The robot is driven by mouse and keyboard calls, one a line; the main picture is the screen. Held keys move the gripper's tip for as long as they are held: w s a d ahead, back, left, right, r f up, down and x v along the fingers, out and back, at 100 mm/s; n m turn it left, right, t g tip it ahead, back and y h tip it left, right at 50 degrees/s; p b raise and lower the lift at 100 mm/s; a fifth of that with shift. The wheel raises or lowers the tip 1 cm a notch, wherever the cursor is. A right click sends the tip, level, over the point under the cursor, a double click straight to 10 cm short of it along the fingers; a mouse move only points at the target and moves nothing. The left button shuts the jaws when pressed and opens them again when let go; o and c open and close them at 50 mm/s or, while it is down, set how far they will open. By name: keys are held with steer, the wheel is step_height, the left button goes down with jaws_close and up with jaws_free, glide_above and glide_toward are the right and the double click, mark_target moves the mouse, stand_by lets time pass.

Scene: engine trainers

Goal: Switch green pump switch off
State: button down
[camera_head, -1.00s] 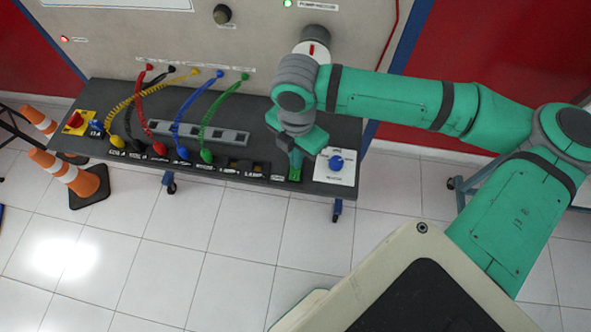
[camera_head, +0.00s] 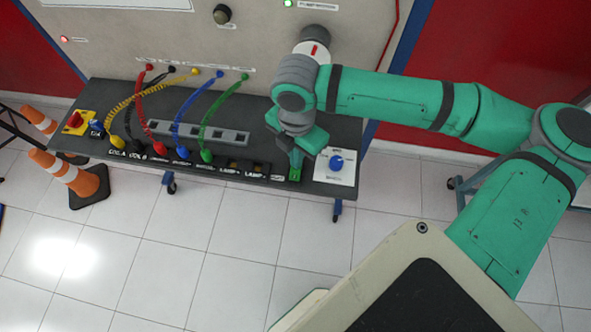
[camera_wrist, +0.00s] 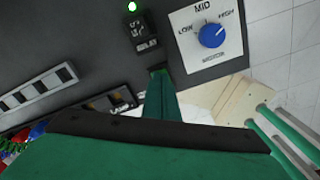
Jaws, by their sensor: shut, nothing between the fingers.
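My gripper (camera_head: 295,173) is shut and empty, over the right part of the dark bench top. A green light (camera_wrist: 132,7) is lit beside this block, at the top edge. The fingertips look close to the block; I cannot tell whether they touch it. In the head view my gripper and wrist cover this spot, so the switch position cannot be read there.
A blue knob (camera_head: 337,162) on a white LOW/MID/HIGH plate (camera_wrist: 192,56) sits right of the fingers. Black lamp switches (camera_head: 257,170) stand to their left. Coloured cables (camera_head: 219,105) rise farther left. The upright panel (camera_head: 120,45) is behind the bench.

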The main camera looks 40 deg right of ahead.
steer(key=shift+f, duration=0.75)
stand_by(0.6)
steer(key=shift+r, duration=0.1)
step_height(320, 180, up, 7)
stand_by(0.9)
steer(key=shift+s, duration=0.1)
stand_by(0.4)
